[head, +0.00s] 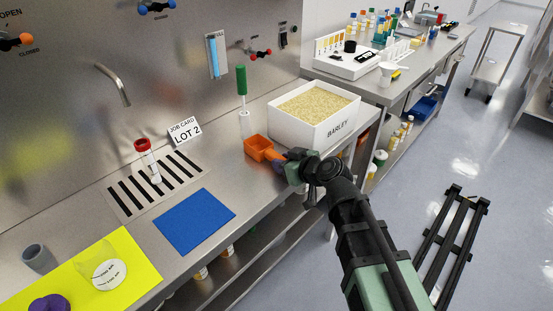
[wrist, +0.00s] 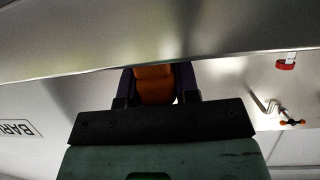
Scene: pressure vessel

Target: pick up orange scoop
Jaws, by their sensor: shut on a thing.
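The orange scoop (head: 261,149) is at the front of the steel bench, left of the barley box, in the head view. My gripper (head: 284,158) is at its right end and is shut on it. In the wrist view an orange part of the scoop (wrist: 154,84) sits between the two dark fingers of my gripper (wrist: 155,88). The rest of the scoop is hidden in that view. I cannot tell whether the scoop touches the bench top.
The white barley box (head: 318,132) stands just behind my gripper. A green-handled brush (head: 241,82) stands upright behind the scoop.

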